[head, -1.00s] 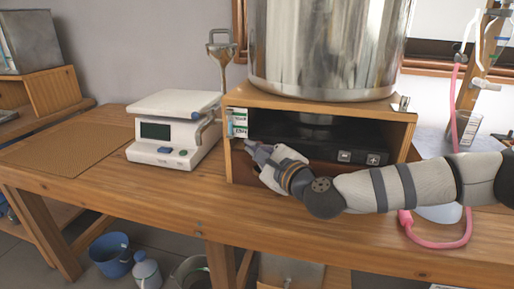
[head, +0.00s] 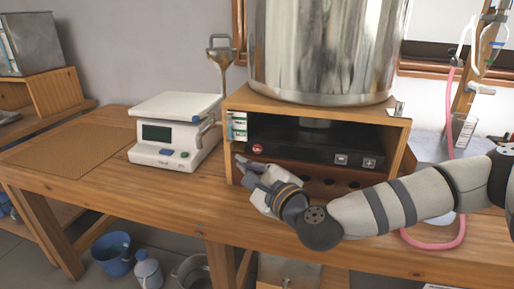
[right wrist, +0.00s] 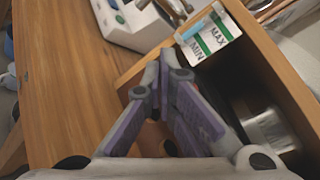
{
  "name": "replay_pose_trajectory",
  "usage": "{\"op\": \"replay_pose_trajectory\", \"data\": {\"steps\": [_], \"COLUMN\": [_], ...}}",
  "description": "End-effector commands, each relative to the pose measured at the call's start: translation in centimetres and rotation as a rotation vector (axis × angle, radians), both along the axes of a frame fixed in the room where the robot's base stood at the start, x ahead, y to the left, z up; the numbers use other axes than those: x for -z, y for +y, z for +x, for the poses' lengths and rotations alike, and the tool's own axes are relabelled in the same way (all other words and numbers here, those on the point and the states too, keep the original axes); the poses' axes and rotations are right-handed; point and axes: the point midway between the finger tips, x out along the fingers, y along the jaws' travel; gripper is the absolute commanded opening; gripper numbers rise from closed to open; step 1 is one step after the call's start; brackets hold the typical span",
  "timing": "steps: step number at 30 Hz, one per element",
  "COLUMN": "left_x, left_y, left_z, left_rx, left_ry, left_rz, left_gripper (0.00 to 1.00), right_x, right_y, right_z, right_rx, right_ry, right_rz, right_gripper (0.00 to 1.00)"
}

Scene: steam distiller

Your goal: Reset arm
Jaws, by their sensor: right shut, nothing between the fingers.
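My right gripper (head: 243,165) is in front of the left end of the wooden housing (head: 315,104), low and near the bench top. It is shut and empty. In the right wrist view its purple-padded fingers (right wrist: 165,95) point toward the housing's edge and the MIN/MAX card (right wrist: 213,38). The black heater unit (head: 300,143) sits inside the housing, with a red round mark (head: 258,149) at its left and two square buttons (head: 355,161) at its right. My right forearm crosses in front of the housing's right side. My left gripper is not in view.
A large steel pot (head: 320,50) stands on the housing. A white scale (head: 177,130) is to its left, beside a woven mat (head: 68,143). A pink hose (head: 463,215) hangs at the right. The bench front (head: 150,200) is mostly clear.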

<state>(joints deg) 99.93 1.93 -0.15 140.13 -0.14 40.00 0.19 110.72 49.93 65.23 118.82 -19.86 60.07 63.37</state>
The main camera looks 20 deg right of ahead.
Motion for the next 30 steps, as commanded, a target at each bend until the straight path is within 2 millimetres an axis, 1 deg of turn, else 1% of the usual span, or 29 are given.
{"op": "replay_pose_trajectory", "data": {"steps": [3,15,17,19,20,21,23,24,25,26,27,28,29,30], "left_x": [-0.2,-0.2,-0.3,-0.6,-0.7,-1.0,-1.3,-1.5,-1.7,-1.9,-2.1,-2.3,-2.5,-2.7], "left_y": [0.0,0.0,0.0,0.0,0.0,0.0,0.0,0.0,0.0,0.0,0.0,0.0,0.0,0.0], "left_z": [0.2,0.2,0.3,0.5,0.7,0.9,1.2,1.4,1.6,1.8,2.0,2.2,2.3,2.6], "left_rx": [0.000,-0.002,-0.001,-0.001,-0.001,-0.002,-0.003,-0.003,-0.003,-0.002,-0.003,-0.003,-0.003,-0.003], "left_ry": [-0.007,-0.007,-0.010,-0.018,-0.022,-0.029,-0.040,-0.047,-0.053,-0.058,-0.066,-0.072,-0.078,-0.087], "left_rz": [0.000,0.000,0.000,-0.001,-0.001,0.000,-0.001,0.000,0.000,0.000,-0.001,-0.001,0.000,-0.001], "left_gripper": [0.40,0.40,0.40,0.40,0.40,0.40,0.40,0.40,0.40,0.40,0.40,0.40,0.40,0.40], "right_x": [-0.2,0.1,1.2,4.0,5.7,8.3,12.2,14.7,16.6,18.2,20.4,21.9,23.2,24.8], "right_y": [0.4,0.5,1.5,3.9,5.2,7.0,9.2,10.3,10.8,11.2,11.3,11.1,10.7,9.7], "right_z": [-0.6,-0.7,-1.3,-3.2,-4.6,-6.8,-10.7,-13.7,-16.0,-18.5,-21.8,-24.5,-27.1,-30.7], "right_rx": [-0.001,-0.003,-0.032,-0.109,-0.158,-0.235,-0.364,-0.454,-0.524,-0.596,-0.696,-0.775,-0.854,-0.965], "right_ry": [-0.002,0.002,0.026,0.086,0.120,0.171,0.246,0.294,0.327,0.359,0.400,0.429,0.456,0.491], "right_rz": [0.000,-0.003,-0.033,-0.112,-0.162,-0.242,-0.369,-0.456,-0.522,-0.587,-0.675,-0.743,-0.809,-0.900], "right_gripper": [0.00,0.00,0.00,0.00,0.00,0.00,0.00,0.00,0.00,0.00,0.00,0.00,0.00,0.00]}}
